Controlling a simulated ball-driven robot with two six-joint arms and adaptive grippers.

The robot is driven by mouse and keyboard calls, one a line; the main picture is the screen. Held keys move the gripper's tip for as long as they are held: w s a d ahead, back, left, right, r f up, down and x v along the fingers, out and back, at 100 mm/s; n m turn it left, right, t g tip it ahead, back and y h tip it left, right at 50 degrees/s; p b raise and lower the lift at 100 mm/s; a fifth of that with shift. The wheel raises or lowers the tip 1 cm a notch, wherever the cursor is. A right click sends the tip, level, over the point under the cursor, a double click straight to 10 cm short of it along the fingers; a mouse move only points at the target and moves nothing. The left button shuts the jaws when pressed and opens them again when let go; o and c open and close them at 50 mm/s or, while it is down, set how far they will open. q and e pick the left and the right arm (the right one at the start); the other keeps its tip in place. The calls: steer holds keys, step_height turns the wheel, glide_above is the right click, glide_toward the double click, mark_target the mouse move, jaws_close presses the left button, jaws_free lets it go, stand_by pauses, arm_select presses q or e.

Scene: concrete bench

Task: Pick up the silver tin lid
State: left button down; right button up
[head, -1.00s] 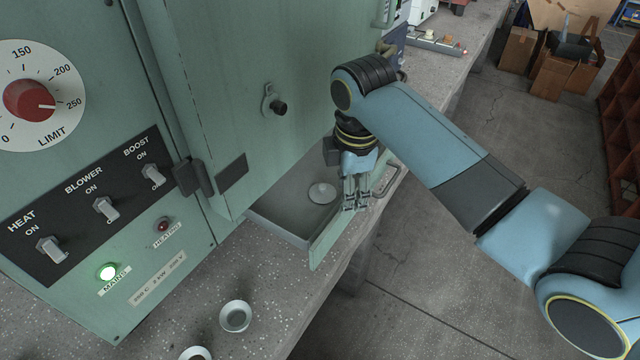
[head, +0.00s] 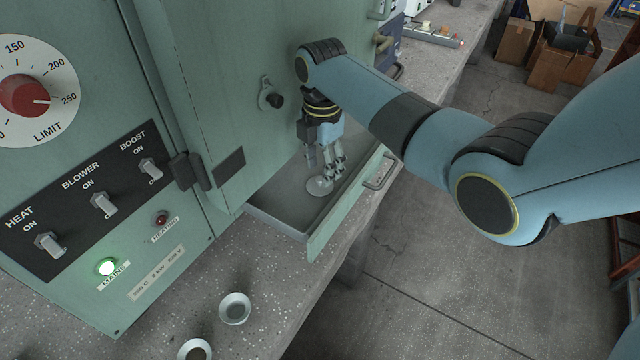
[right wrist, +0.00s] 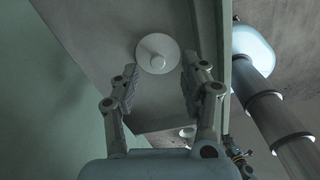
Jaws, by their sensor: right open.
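The silver tin lid (head: 319,186) is a small round disc with a raised knob, lying on the floor of the open drawer (head: 275,214). In the right wrist view the lid (right wrist: 157,52) shows ahead of the fingertips, between their lines and a little beyond them. My right gripper (head: 327,172) points down into the drawer just above the lid, and its fingers partly overlap the lid's far edge in the head view. The right gripper (right wrist: 157,78) is open and empty. My left gripper is not in view.
The drawer front (head: 340,212) with its handle (head: 380,170) stands out past the bench edge. The green oven cabinet (head: 250,60) rises close beside the arm. Two small metal tins (head: 235,308) (head: 195,350) stand on the bench at the front.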

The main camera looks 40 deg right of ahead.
mark_target(320, 178)
step_height(320, 178, down, 4)
steer(key=shift+w+a+r, duration=0.1)
steer(key=shift+w+r, duration=0.05)
steer(key=shift+r, duration=0.1)
steer(key=shift+c, duration=0.4)
steer(key=c, duration=0.7)
steer(key=shift+c, duration=0.2)
steer(key=shift+r, duration=0.15)
